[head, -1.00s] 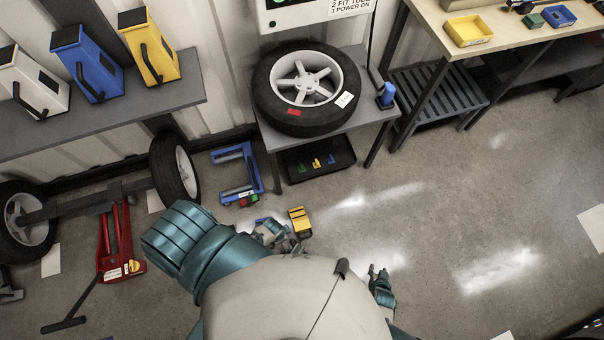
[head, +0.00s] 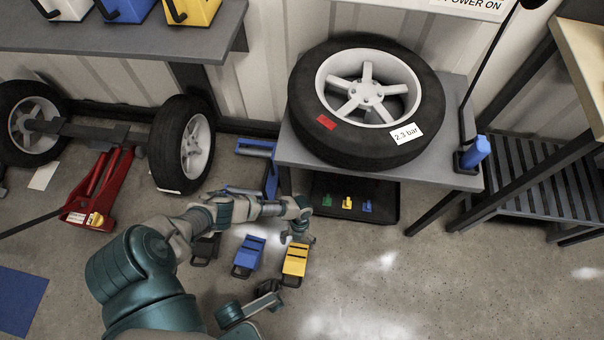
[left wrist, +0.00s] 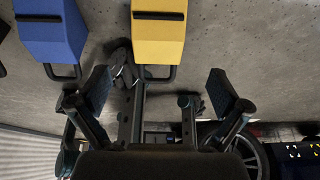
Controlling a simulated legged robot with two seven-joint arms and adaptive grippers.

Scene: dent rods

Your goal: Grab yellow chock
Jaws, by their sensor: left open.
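The yellow chock (head: 295,260) stands on the floor with its dark handle toward the bottom of the head view. My left gripper (head: 298,238) is at its upper end in that view, partly over it. In the left wrist view the yellow chock (left wrist: 160,38) is at the top, beyond the open left fingers (left wrist: 160,97) and roughly between them, with its handle facing them. No contact shows. My right gripper (head: 266,294) seems to be the dark hand low in the head view; its jaws are unclear.
A blue chock (head: 249,256) stands just left of the yellow one, and a black chock (head: 205,249) is further left, partly behind my arm. A dark tray (head: 385,205) with small coloured pieces lies under the wheel table (head: 460,178). Floor to the right is clear.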

